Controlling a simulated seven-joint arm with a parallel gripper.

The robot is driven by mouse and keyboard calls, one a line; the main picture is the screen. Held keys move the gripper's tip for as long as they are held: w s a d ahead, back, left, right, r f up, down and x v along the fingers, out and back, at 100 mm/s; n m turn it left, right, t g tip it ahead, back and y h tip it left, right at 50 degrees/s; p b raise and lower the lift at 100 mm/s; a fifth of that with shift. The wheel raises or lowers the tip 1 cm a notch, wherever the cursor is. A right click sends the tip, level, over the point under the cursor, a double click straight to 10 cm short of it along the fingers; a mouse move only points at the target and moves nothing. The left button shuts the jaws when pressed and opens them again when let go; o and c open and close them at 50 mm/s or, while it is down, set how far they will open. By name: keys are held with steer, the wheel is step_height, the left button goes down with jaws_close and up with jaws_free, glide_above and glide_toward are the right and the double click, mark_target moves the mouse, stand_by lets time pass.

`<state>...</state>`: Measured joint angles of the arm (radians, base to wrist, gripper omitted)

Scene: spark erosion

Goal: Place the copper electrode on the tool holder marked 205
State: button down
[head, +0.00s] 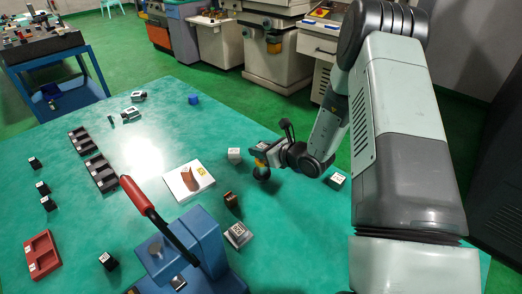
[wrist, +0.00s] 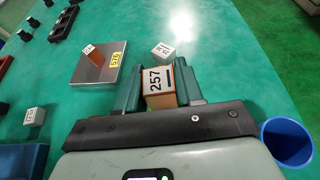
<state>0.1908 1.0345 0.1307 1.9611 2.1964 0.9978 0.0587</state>
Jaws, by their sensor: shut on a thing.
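My gripper (wrist: 160,84) is shut on a copper-coloured block (wrist: 161,99) with a white face marked 257. In the head view my gripper (head: 261,170) is over the right half of the green table. A pale block with dark marking sits just beyond it in the wrist view (wrist: 162,51), and a pale block stands left of the gripper in the head view (head: 234,153). I cannot read 205 on any block. A copper-coloured piece (head: 188,180) lies on a pale plate (head: 205,177) with a yellow label; the plate also shows in the wrist view (wrist: 118,72).
A blue press (head: 200,235) with a red-handled lever stands at the front. A dark brown block (head: 232,200) and a marked pale block (head: 238,235) are beside it. Dark trays (head: 100,172) and a red tray (head: 42,255) are at left. A blue cup (wrist: 287,141) stands right of my gripper.

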steer(key=shift+f, duration=0.25)
steer(key=shift+f, duration=0.15)
steer(key=c, duration=0.7)
jaws_free()
steer(key=shift+s+d+r, duration=0.1)
steer(key=shift+d+r, duration=0.05)
steer(key=shift+r, duration=0.05)
steer(key=v, duration=1.1)
steer(key=shift+s+d, duration=0.2)
steer(key=shift+s, duration=0.1)
